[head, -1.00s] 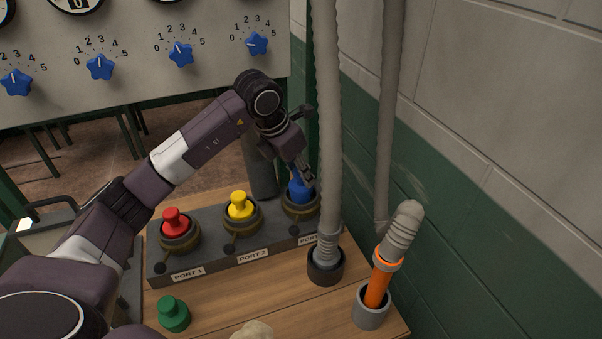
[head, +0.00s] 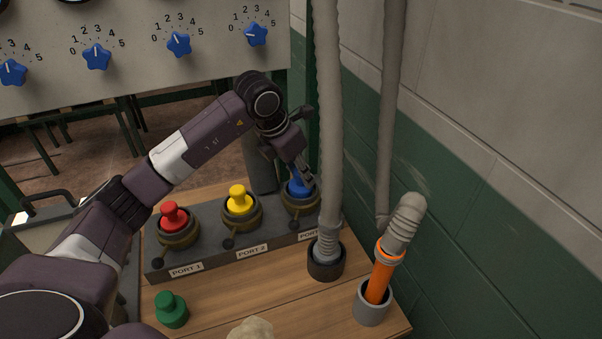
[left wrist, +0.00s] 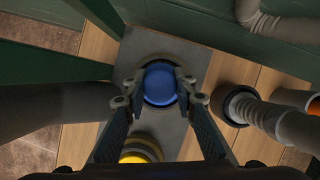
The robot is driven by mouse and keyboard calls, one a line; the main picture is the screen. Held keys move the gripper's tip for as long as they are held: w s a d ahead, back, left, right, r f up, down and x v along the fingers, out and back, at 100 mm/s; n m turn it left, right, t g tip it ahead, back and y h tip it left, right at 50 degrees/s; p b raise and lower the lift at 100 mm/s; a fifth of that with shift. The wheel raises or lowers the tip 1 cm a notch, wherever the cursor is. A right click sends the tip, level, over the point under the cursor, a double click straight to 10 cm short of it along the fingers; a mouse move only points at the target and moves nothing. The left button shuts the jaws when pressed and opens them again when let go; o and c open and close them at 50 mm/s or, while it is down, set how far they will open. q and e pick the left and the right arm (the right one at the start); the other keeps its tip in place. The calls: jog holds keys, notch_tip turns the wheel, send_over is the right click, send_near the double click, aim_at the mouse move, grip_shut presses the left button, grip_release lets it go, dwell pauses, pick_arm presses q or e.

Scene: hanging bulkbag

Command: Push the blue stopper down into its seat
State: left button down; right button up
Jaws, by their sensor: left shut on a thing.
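The blue stopper (head: 297,188) is at the third, rightmost port ring (head: 303,206) of the grey port block (head: 212,244). My left gripper (head: 305,178) is shut on it from above; in the left wrist view the two fingers (left wrist: 158,92) press on either side of the round blue top (left wrist: 159,86). The stopper looks upright and low in the ring. How deep it sits is partly hidden by the fingers. My right gripper is not in view.
Red (head: 173,216) and yellow (head: 239,200) stoppers stand in the other two ports. A green stopper (head: 171,309) sits on the wooden table (head: 222,298). A grey hose (head: 329,130) rises close right of the blue port. An orange-tipped hose (head: 380,282) stands in a grey cup.

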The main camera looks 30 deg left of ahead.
pick_arm(q)
jog(key=shift+f+b, duration=0.3)
jog(key=shift+f, duration=0.2)
jog(key=c, duration=1.5)
grip_release()
jog(key=shift+r, duration=0.1)
jog(key=v, duration=1.2)
